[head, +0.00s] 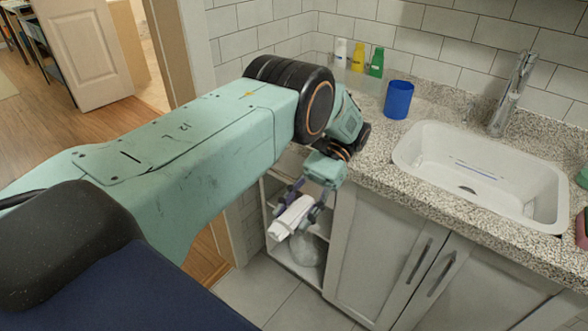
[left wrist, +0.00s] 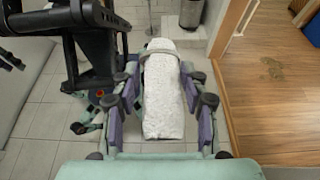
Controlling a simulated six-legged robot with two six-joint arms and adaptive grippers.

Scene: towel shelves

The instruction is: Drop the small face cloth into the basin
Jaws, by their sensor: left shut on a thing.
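The small face cloth is a white rolled cloth (head: 291,217). My left gripper (head: 302,205) is shut on it, in front of the open shelves left of the cabinet doors. In the left wrist view the cloth (left wrist: 163,95) lies lengthwise between the two fingers of my left gripper (left wrist: 161,108). The basin (head: 478,170) is a white sink set in the counter to the right, higher than the cloth and apart from it. It shows a small drain and no cloth in it.
The open shelf unit (head: 275,247) stands under the counter, with a pale rounded thing (head: 306,250) low inside. A blue cup (head: 398,99), several bottles (head: 358,57) and a faucet (head: 511,92) stand on the speckled counter (head: 378,165). The counter's front edge lies between cloth and basin.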

